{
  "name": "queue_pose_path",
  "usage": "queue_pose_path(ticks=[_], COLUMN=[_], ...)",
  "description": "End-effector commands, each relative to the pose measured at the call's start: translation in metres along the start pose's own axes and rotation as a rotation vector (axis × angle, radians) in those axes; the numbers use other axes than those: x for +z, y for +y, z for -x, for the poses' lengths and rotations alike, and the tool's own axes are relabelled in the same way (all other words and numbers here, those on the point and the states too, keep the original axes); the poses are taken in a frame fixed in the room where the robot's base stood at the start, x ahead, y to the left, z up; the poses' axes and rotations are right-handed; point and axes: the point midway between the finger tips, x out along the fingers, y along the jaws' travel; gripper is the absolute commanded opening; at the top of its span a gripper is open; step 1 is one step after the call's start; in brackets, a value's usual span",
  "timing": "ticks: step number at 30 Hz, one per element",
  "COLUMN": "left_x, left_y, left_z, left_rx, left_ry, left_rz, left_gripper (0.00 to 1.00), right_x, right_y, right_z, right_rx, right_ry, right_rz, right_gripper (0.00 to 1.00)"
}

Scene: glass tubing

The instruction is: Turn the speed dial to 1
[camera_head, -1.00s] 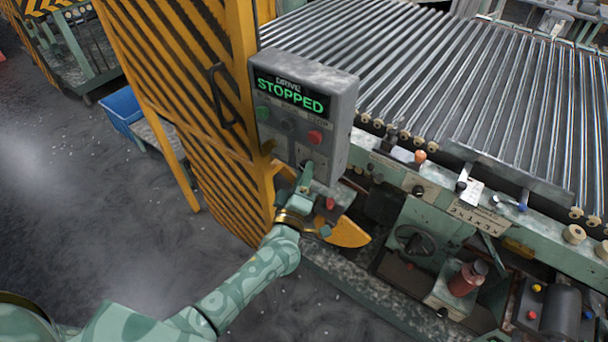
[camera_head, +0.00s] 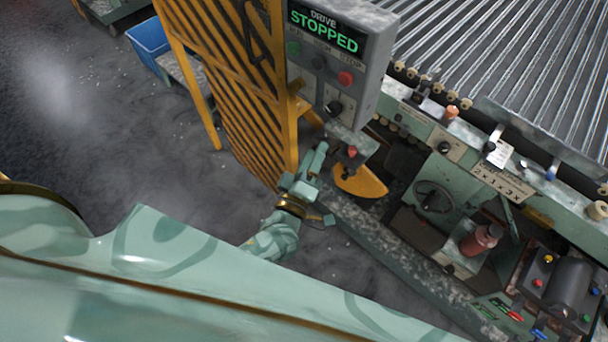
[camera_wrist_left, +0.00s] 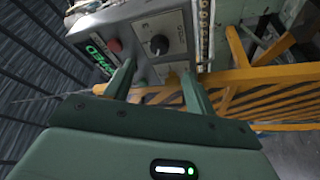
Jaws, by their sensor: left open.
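The speed dial (camera_head: 334,108) is a black knob low on the front of the grey drive control box (camera_head: 372,72). The box's display reads DRIVE STOPPED in green. The dial also shows in the left wrist view (camera_wrist_left: 158,45), on a pale plate ahead of the fingers; I cannot read its setting. My left gripper (camera_head: 314,154) is below the dial in the head view, apart from it. In the left wrist view its two fingers (camera_wrist_left: 158,68) are spread with nothing held between them. My right gripper is not in view.
A yellow-and-black striped guard (camera_head: 235,90) stands just left of the box. A red button (camera_head: 345,78) and a green button (camera_head: 293,48) sit above the dial. The roller conveyor (camera_head: 500,60) is to the right. Open floor lies left of the guard.

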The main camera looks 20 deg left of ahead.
Motion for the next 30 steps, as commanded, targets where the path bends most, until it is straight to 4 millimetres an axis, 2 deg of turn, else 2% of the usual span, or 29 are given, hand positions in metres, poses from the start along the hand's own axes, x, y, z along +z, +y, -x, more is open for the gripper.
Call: queue_pose_path(ticks=[1,3,9,30], left_x=[0.001,0.001,0.000,0.004], left_y=[-0.001,-0.002,-0.001,-0.001], left_z=[0.014,0.029,0.054,0.059], left_rx=[-0.002,-0.002,-0.001,-0.003], left_ry=[-0.001,-0.002,0.000,-0.021], left_rz=[0.001,-0.001,0.001,-0.023], left_gripper=[0.55,0.55,0.55,0.55], right_x=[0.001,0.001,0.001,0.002], right_y=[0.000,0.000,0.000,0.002], right_z=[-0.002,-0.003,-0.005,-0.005], right_rx=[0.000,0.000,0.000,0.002], right_ry=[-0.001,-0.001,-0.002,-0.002], right_rz=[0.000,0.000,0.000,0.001], right_gripper=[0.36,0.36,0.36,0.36])
